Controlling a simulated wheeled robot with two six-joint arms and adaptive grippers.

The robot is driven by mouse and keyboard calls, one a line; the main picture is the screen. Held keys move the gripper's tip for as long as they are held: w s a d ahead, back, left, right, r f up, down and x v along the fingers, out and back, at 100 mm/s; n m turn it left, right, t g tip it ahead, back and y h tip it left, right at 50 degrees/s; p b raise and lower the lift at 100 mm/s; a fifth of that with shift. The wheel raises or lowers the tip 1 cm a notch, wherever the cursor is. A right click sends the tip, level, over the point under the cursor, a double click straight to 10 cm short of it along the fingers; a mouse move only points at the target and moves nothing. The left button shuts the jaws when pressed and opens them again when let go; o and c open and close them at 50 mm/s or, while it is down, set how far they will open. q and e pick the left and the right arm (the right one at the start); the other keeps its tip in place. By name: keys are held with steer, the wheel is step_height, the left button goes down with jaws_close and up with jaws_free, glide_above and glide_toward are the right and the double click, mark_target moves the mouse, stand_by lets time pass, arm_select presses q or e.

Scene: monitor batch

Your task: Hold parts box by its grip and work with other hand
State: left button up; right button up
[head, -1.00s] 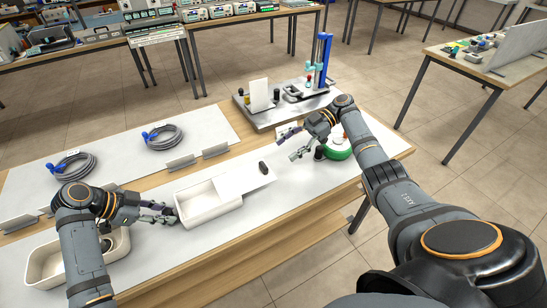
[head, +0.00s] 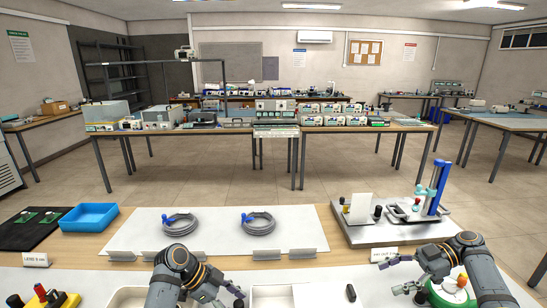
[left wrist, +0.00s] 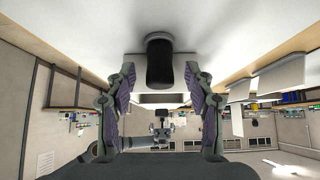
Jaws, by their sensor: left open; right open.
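The white parts box (head: 272,298) stands at the bottom edge of the head view, its lower part cut off. A white flat panel (head: 308,297) adjoins its right side. My left gripper (head: 228,297) is at the box's left side, partly cut off. In the left wrist view a black grip (left wrist: 160,62) sits between the spread jaws of my left gripper (left wrist: 160,100), with clear gaps on both sides. My right gripper (head: 394,277) is open and empty, to the right of the box above the bench.
A small black object (head: 351,292) lies right of the panel. Another white bin (head: 127,298) is at left. Two cable coils (head: 180,225) lie behind on a white mat. A metal fixture (head: 385,232) with a blue post stands back right; a green round item (head: 446,291) is beside my right arm.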

arm_select(q)
steer(key=v, duration=1.2)
